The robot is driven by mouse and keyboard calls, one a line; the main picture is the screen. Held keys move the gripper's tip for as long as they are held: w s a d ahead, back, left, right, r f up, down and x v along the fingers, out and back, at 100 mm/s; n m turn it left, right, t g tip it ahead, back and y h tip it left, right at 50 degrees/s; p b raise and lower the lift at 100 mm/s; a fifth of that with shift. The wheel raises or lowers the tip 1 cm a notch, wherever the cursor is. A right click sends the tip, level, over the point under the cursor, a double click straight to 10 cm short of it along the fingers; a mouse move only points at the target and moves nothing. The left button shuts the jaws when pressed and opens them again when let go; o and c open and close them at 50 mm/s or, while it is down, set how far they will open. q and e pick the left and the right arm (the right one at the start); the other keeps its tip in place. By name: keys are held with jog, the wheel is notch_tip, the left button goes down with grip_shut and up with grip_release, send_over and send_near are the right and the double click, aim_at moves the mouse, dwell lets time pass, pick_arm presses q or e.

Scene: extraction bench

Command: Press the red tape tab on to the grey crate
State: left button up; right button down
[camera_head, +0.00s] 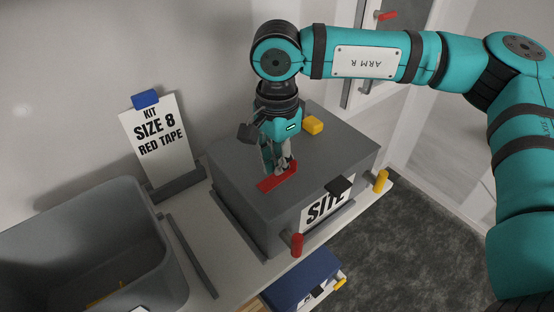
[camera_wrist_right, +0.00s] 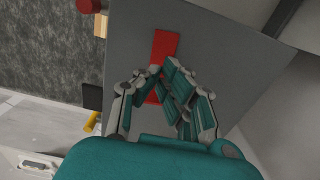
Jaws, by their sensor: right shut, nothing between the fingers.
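The grey crate (camera_head: 235,178) stands on the bench with a flat top and a "SITE" label on its front. The red tape tab (camera_head: 268,184) lies flat on the crate top near its front left part. My right gripper (camera_head: 280,168) points down at the tab, fingers shut and empty, with its tips at or just above the tab. In the right wrist view the red tab (camera_wrist_right: 165,48) shows beyond the fingertips (camera_wrist_right: 158,72) on the grey crate top (camera_wrist_right: 220,40); the fingers hide part of it. I cannot tell if the tips touch it. My left gripper is not in view.
A yellow block (camera_head: 313,125) sits at the back of the crate top. A "KIT SIZE 8 RED TAPE" card (camera_head: 160,140) stands behind left. An open grey bin (camera_head: 120,200) is at the left.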

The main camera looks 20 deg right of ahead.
jog(key=shift+f+b, duration=1)
jog(key=shift+f, duration=0.05)
dwell(0.4)
jog(key=shift+s+f+b, duration=0.1)
jog(key=shift+f+b, duration=0.05)
jog(key=shift+b, duration=0.2)
dwell(1.6)
notch_tip(320, 180, up, 2)
jog(key=shift+r+p, duration=0.1)
jog(key=shift+p, duration=0.45)
jog(key=shift+r+p, duration=1.1)
jog(key=shift+r, duration=1.45)
